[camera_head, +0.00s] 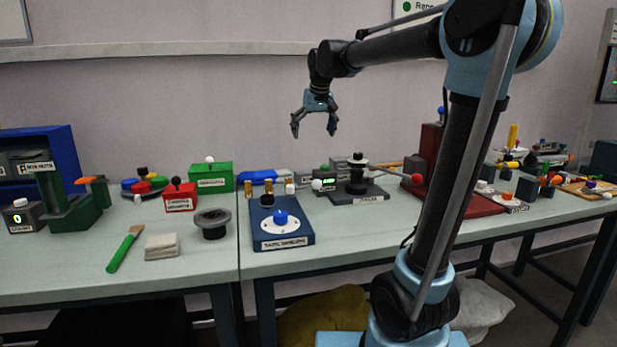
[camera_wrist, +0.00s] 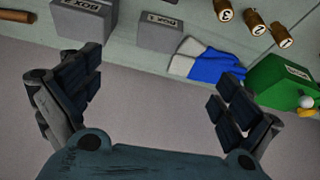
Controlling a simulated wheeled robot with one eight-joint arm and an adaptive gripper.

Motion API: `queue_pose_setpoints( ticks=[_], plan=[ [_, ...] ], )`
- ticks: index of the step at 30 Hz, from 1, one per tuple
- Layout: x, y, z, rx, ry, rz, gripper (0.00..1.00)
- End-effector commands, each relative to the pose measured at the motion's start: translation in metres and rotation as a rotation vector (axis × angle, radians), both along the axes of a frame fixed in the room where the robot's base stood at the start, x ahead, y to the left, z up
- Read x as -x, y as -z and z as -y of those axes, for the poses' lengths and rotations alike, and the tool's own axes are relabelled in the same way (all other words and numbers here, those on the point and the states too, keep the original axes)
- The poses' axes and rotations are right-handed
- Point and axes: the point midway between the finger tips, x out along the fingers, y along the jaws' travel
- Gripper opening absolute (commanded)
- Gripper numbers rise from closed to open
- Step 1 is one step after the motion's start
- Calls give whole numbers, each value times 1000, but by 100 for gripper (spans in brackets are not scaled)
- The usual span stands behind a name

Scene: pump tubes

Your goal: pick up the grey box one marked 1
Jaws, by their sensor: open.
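Two grey boxes with white labels stand at the back of the table. In the wrist view, the larger box (camera_wrist: 85,20) is at the upper left, and the smaller box (camera_wrist: 160,33) is beside the blue and white cloth. In the head view, one grey box (camera_head: 308,174) is right of the blue cloth, and another (camera_head: 339,163) is farther right, partly hidden. My gripper (camera_head: 314,128) is open and empty, pointing down high above the table's back; it also shows in the wrist view (camera_wrist: 156,88).
A blue cloth (camera_head: 258,177) and small brown cylinders (camera_wrist: 254,22) are near the boxes. A green box (camera_head: 211,178) stands left. A black lever device (camera_head: 357,182) stands in front of the boxes. The wall is behind.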

Motion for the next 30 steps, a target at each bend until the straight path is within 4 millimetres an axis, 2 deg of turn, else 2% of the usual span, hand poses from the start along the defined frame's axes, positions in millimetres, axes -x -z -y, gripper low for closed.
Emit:
queue_pose_setpoints(
  ticks=[5, 21, 30],
  plan=[
    [-10, 13, -4, -2, 0, 2, 98],
    [-44, 97, -11, -1, 7, 2, 98],
    [-50, 116, -13, -1, 7, 2, 98]
  ],
)
